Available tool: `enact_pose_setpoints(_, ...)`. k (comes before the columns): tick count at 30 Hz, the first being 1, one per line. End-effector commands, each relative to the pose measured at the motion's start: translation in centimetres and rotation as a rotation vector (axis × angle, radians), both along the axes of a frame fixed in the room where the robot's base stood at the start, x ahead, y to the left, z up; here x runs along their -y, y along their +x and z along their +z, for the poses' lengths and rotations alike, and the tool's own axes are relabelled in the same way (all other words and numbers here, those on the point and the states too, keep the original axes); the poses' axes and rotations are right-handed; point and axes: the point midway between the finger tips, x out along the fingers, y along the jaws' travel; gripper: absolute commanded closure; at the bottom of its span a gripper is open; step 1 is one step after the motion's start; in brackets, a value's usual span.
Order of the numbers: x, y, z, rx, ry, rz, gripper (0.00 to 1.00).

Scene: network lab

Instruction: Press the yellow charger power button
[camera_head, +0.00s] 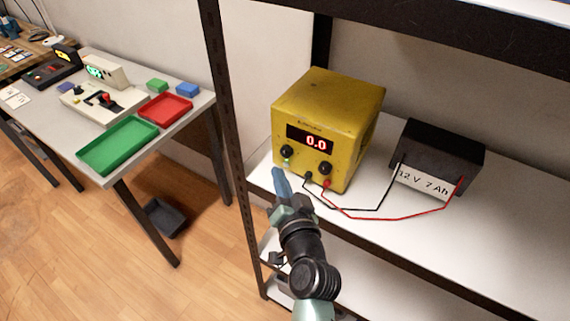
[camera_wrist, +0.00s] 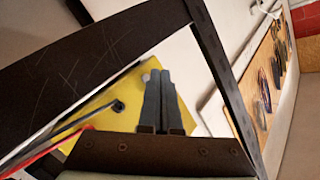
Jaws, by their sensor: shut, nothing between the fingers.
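The yellow charger (camera_head: 330,100) stands on the white shelf, with a red display (camera_head: 316,141) reading 0.0 and two black knobs on its front. A small pale green button (camera_head: 286,163) shows below the left knob. My gripper (camera_head: 279,171) is shut and empty, its blue fingers pointing at the charger's lower left front, close to the button. In the wrist view, the charger (camera_wrist: 98,115) lies behind my shut fingers (camera_wrist: 160,75). A small pale spot (camera_wrist: 146,77) shows beside the fingertips. I cannot tell whether they touch the button.
A black battery (camera_head: 440,150) labelled 12 V 7 Ah stands right of the charger, joined to it by red and black cables across the shelf. A dark shelf post (camera_head: 225,130) rises at the left. A table with a green tray (camera_head: 118,144) and red tray (camera_head: 165,109) stands further left.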

Motion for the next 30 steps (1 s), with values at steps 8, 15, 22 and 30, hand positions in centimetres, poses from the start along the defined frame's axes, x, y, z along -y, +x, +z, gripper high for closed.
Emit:
enact_pose_setpoints(8, 0.54, 0.69, -0.07, 0.001, 0.001, -0.001, 1.00)
enact_pose_setpoints(15, 0.54, 0.69, -0.01, -0.001, 0.001, -0.001, 1.00)
enact_pose_setpoints(22, 0.62, 0.80, -0.03, 0.000, 0.000, -0.001, 1.00)
enact_pose_setpoints(30, 0.77, 0.98, -0.01, 0.000, 0.000, -0.001, 1.00)
